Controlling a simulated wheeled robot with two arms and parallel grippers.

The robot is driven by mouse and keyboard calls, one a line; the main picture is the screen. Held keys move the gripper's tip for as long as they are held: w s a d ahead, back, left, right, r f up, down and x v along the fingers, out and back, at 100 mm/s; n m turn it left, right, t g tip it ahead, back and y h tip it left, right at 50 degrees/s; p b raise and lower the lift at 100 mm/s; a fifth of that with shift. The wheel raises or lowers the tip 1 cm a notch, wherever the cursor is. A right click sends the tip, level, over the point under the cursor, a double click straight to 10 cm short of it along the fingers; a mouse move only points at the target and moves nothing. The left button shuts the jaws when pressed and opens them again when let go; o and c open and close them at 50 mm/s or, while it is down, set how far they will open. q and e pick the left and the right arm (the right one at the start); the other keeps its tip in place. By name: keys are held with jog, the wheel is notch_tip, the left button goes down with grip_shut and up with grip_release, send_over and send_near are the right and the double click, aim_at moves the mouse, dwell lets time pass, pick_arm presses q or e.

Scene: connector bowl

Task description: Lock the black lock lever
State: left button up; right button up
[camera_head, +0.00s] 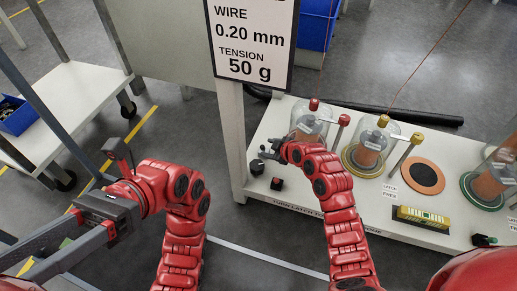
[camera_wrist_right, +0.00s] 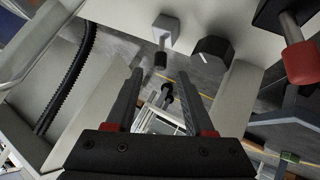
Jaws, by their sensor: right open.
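Two small black controls stand at the left end of the white bench: a black piece (camera_head: 257,167) nearest my right gripper and a black knob (camera_head: 277,184) with a white mark. Which one is the lock lever is hard to tell. In the right wrist view a grey block with a black-tipped stem (camera_wrist_right: 161,58) and a dark faceted knob (camera_wrist_right: 212,50) show beyond the fingers. My right gripper (camera_head: 268,150) is open at the bench's left end; its fingers (camera_wrist_right: 160,75) are spread, with no control clearly held. My left gripper (camera_head: 30,262) is low at the far left, away from the bench.
Glass domes with copper spools (camera_head: 373,140) stand along the bench (camera_head: 300,195). An orange disc (camera_head: 423,176) and a yellow device (camera_head: 423,216) lie to the right. A post with a sign (camera_head: 250,45) rises at the bench's left end. A cart with a blue bin (camera_head: 18,118) is at left.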

aim_at(263, 148)
jog(key=b+x, duration=0.1)
jog(key=x, duration=0.2)
jog(key=shift+f, duration=0.15)
jog(key=shift+b+x, duration=0.8)
jog(key=shift+x, duration=0.25)
jog(key=shift+b+x, duration=0.6)
jog(key=shift+x, duration=0.35)
pick_arm(q)
jog(key=s+a+f+m+t, duration=0.2)
jog(key=s+a+f+t, duration=0.4)
jog(key=f, duration=0.1)
jog(key=shift+a+f+t, duration=0.15)
jog(key=shift+a+t, duration=0.2)
jog(key=shift+t, duration=0.05)
pick_arm(e)
jog(key=shift+w+a+f, duration=0.25)
jog(key=shift+w+f, duration=0.1)
jog(key=shift+w, duration=0.05)
jog(key=shift+c, duration=0.2)
grip_shut()
